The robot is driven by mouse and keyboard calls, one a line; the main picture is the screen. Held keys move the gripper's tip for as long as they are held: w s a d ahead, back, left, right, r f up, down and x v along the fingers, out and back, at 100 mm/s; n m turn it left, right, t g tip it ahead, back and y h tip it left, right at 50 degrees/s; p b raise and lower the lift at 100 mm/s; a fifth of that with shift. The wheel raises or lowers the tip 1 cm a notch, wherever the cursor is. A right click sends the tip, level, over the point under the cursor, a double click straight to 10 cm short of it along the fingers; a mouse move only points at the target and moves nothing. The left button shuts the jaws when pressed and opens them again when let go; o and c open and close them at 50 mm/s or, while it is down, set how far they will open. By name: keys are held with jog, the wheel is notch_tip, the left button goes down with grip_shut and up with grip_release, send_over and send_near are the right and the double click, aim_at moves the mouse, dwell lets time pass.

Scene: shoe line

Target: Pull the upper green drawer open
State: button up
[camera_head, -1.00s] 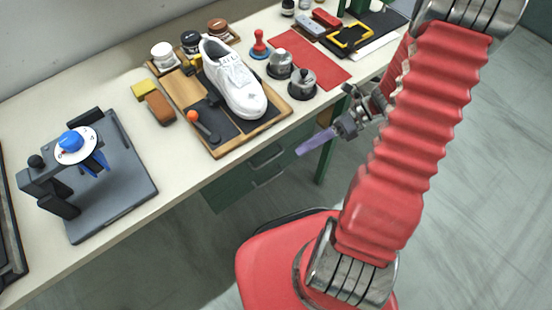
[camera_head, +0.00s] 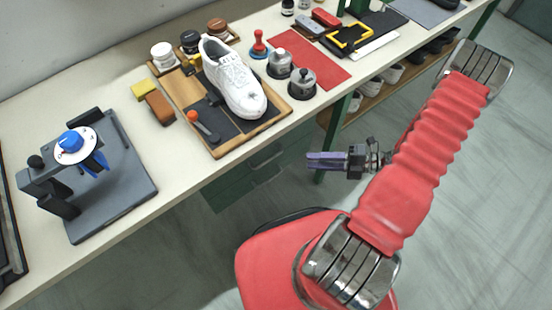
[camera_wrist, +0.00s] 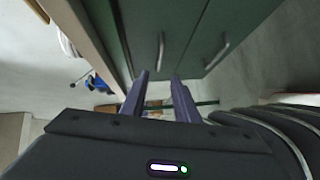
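The green drawer unit (camera_head: 232,186) is under the bench top, partly in shadow. In the wrist view the upper green drawer (camera_wrist: 178,20) is the panel nearer the bench edge, with an upright-looking metal bar handle (camera_wrist: 161,52). The lower drawer (camera_wrist: 228,22) is to its right with its own handle (camera_wrist: 217,54). Both drawers look shut. My gripper (camera_head: 309,160) is to the right of the drawer unit, apart from it, pointing left. Its two purple fingers (camera_wrist: 163,76) are open with an empty gap, and no handle is between them.
The bench top (camera_head: 200,183) overhangs the drawers. A green bench leg (camera_head: 325,145) stands close behind my gripper. A low shelf with shoes (camera_head: 378,88) is further right. The floor in front of the drawers is clear.

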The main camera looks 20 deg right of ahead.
jog(key=shift+a, duration=0.1)
jog(key=x, duration=1.3)
jog(key=shift+a, duration=0.3)
jog(key=shift+w+f, duration=0.1)
jog(key=shift+w, duration=0.05)
jog(key=shift+c, duration=0.3)
grip_shut()
